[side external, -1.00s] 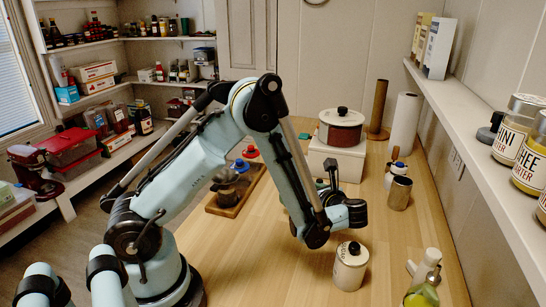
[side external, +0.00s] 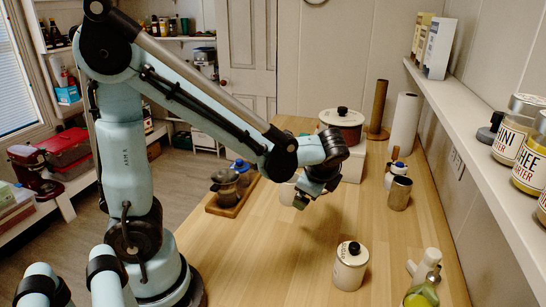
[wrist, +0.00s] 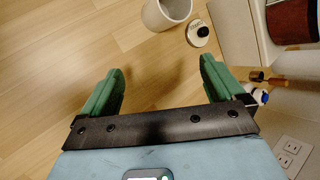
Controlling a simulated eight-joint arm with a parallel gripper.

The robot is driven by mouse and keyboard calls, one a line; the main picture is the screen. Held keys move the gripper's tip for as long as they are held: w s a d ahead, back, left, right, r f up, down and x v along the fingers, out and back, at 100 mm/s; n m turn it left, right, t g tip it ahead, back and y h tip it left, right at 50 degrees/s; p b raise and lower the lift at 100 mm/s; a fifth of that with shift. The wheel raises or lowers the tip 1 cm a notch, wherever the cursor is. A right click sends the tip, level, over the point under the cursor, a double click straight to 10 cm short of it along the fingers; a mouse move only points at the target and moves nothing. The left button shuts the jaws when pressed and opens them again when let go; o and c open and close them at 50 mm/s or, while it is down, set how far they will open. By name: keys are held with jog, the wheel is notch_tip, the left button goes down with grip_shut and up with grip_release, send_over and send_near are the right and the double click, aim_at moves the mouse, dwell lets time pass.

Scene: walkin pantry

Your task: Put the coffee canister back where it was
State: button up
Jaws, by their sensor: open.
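A white canister with a black-knobbed lid (side external: 350,266) stands upright on the wooden table in the front. Its dark lettering is too small to read surely. In the wrist view a white open-topped canister (wrist: 165,12) stands beyond the fingertips, with a pale lid with a dark knob (wrist: 198,33) beside it. A white body partly shows behind my gripper in the side view (side external: 285,191). I cannot tell which one is the coffee canister. My gripper (wrist: 160,66) is open, with nothing between its green fingers. It hangs over the middle of the table (side external: 303,196).
A red pot (side external: 342,122) sits on a white box at the back. A metal cup (side external: 399,194), a bottle (side external: 392,172) and a paper roll (side external: 404,125) stand along the right. A wooden tray (side external: 228,204) lies left.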

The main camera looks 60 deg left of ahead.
jog(key=s+d+r+n+t+h, duration=0.3)
jog(key=s+d+n+h, duration=0.3)
jog(key=n, duration=0.5)
jog(key=shift+s+r+n+t+h, duration=0.3)
jog(key=shift+t+h, duration=0.1)
jog(key=shift+t, duration=0.3)
